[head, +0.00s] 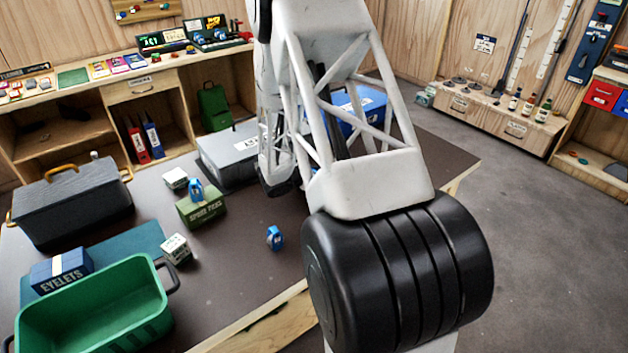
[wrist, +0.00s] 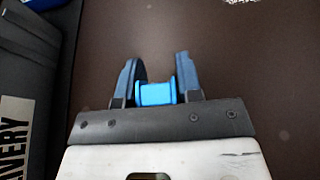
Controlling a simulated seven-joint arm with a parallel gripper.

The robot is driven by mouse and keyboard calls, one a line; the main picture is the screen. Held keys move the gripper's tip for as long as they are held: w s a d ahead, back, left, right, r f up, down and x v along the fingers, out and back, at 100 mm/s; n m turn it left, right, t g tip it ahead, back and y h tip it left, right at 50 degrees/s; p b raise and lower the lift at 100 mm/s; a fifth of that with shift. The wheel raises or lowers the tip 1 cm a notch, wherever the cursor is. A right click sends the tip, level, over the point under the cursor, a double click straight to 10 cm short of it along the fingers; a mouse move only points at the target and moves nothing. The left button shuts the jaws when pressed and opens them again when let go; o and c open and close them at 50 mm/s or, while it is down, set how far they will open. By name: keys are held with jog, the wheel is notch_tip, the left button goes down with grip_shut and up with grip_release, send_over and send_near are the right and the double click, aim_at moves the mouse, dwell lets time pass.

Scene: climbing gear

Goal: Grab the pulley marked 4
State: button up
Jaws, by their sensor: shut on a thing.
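In the wrist view my gripper (wrist: 157,78) is shut on a bright blue pulley (wrist: 155,93), which sits between the two fingers near their base. No number shows on it from this side. In the head view my arm hides the held pulley and the fingers. Another blue pulley (head: 274,237) stands alone on the dark table (head: 235,285). A further blue pulley (head: 195,190) sits on top of a green box (head: 202,208). Their numbers are too small to read.
A grey labelled case (head: 222,160) is beside my gripper, on the left in the wrist view (wrist: 25,75). A black toolbox (head: 72,205), an eyelets box (head: 62,272), a green bin (head: 95,312) and white cubes (head: 176,249) stand at the left. The table's front middle is mostly clear.

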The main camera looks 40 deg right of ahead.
jog(key=shift+r, duration=0.15)
jog(key=shift+r, duration=0.85)
jog(key=shift+s+a+r, duration=0.1)
jog(key=shift+s+r, duration=0.1)
jog(key=shift+r, duration=0.65)
jog(key=s+a, duration=0.2)
jog(key=s, duration=0.2)
jog(key=s+a+r, duration=0.1)
jog(key=s+a, duration=0.2)
jog(key=s, duration=0.2)
jog(key=s+a, duration=0.2)
jog(key=s, duration=0.2)
jog(key=shift+s+a+r, duration=0.15)
jog(key=shift+s+a, duration=0.1)
jog(key=shift+a, duration=0.15)
